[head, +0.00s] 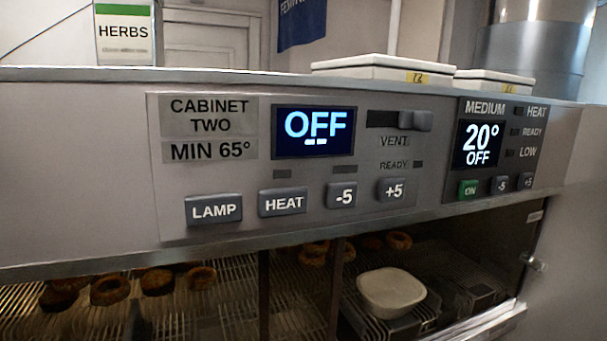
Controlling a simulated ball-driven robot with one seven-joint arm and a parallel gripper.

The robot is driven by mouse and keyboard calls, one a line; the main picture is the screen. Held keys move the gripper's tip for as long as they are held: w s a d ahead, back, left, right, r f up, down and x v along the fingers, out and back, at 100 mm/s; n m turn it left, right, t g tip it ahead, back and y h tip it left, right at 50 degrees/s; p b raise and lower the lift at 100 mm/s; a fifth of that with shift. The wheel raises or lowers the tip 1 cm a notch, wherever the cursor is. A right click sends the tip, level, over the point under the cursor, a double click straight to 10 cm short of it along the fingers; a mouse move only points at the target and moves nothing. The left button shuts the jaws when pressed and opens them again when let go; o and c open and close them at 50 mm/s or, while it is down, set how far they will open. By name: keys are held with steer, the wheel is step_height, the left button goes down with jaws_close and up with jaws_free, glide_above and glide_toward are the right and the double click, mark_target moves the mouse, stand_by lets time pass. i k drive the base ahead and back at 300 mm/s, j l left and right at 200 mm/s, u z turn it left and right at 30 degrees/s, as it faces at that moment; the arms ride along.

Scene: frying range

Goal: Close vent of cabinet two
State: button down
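The cabinet two panel (240,208) faces me in the head view, with its label plate (209,116) at the upper left and a display (314,130) reading OFF. The vent slider (416,120) is a grey knob at the right end of a dark horizontal slot (381,119), above the word VENT. Below are the LAMP (214,209), HEAT (283,202), -5 (344,195) and +5 (392,189) buttons. My gripper does not show in this view.
A second panel with a display (480,144) reading 20° OFF sits close on the right. White lidded boxes (384,70) and a HERBS container (124,32) stand on top. Below, an open cabinet holds brown rings (110,290) and a pale bowl (391,293) on racks.

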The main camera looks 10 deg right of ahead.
mark_target(421, 120)
steer(key=l+u, duration=0.4)
steer(key=l, duration=1.55)
